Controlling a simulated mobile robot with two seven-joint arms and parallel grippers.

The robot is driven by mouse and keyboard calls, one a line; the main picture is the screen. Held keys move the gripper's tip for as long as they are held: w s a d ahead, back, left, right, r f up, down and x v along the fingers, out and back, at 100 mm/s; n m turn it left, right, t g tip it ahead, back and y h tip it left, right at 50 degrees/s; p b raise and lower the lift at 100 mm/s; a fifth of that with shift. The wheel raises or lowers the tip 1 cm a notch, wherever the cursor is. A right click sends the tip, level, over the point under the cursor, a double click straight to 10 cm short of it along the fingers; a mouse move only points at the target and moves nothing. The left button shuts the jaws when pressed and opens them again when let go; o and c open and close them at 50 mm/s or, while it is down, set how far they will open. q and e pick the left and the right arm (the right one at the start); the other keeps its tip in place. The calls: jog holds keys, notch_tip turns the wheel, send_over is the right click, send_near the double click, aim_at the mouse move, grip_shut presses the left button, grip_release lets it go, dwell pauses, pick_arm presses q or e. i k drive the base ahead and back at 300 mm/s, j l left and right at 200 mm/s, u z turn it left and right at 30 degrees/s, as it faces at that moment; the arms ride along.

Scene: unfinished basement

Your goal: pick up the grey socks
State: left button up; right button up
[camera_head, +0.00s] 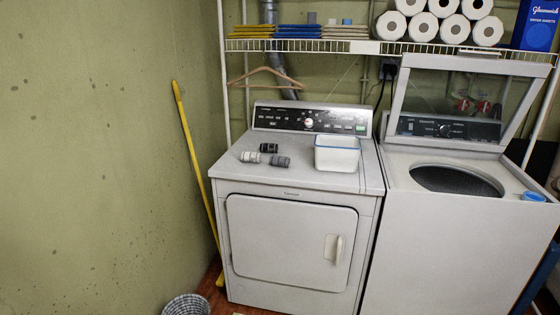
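Three small rolled bundles that look like socks lie close together on top of the dryer (320,178), left of its middle. A grey rolled pair of socks (280,161) is the right-hand one. A lighter, whitish-grey roll (250,157) lies to its left. A black roll (268,147) lies behind them, nearer the control panel. Neither of my grippers shows in the head view.
A white bin with a blue rim (337,143) stands on the dryer right of the socks. The washer (455,240) at right has its lid up, with a blue cap (533,197) on its edge. A yellow pole (193,160) leans at left. A basket (187,305) stands on the floor.

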aim_at(279, 161)
jog(key=u, duration=0.4)
jog(key=i+l+u, duration=0.1)
jog(key=u, duration=0.25)
jog(key=l+u, duration=0.15)
jog(key=u, duration=0.25)
jog(key=l+u, duration=0.15)
jog(key=u, duration=0.2)
jog(key=i+l+u, duration=0.1)
jog(key=u, duration=0.25)
jog(key=l+u, duration=1.55)
jog(key=l, duration=0.3)
jog(key=i+l, duration=0.1)
jog(key=l, duration=0.3)
jog(key=l+z, duration=0.1)
jog(key=z, duration=0.35)
jog(key=i+z, duration=0.1)
jog(key=z, duration=0.4)
jog(key=i+l+z, duration=0.1)
jog(key=z, duration=0.35)
